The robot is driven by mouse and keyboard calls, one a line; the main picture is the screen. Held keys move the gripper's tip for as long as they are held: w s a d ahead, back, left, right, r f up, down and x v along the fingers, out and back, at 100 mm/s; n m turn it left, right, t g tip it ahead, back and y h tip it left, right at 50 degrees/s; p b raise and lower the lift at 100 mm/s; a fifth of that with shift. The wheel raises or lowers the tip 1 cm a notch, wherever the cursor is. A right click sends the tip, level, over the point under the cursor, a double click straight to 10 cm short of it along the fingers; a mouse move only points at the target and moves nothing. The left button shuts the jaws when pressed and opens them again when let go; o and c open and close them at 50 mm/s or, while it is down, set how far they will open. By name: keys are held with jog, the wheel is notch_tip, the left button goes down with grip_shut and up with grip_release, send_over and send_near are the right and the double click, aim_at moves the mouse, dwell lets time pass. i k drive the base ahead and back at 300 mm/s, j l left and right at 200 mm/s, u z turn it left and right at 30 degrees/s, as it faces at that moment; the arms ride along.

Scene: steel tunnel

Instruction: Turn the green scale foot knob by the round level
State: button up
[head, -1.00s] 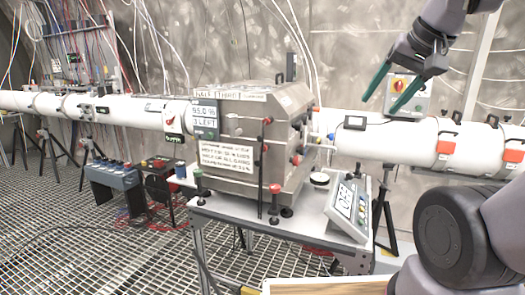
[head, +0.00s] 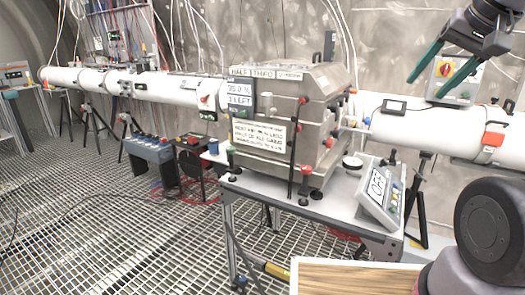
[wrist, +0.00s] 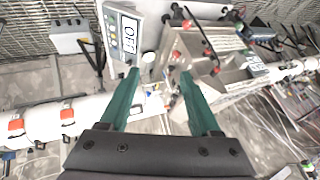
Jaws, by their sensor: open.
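A small green knob (head: 231,151) stands at the left front corner of the table, beside the steel box (head: 285,120). A red-topped knob (head: 306,171) stands at the box's front right foot. A round white disc on a dark base (head: 352,162) sits right of the box; I cannot tell whether it is the round level. My gripper (head: 422,89) is open and empty, high at the right, well away from the green knob. In the wrist view its fingers (wrist: 159,72) are apart, with the white disc (wrist: 148,57) seen beyond them. I cannot make out the green knob there.
A tilted console reading OFF (head: 380,192) stands at the table's right end. A white pipe (head: 425,130) runs behind, with a switch box (head: 455,78) near my gripper.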

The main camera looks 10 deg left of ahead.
aim_at(231, 151)
jog(key=i+u, duration=0.55)
jog(key=u, duration=0.15)
jog(key=i+u, duration=0.35)
jog(key=k, duration=0.1)
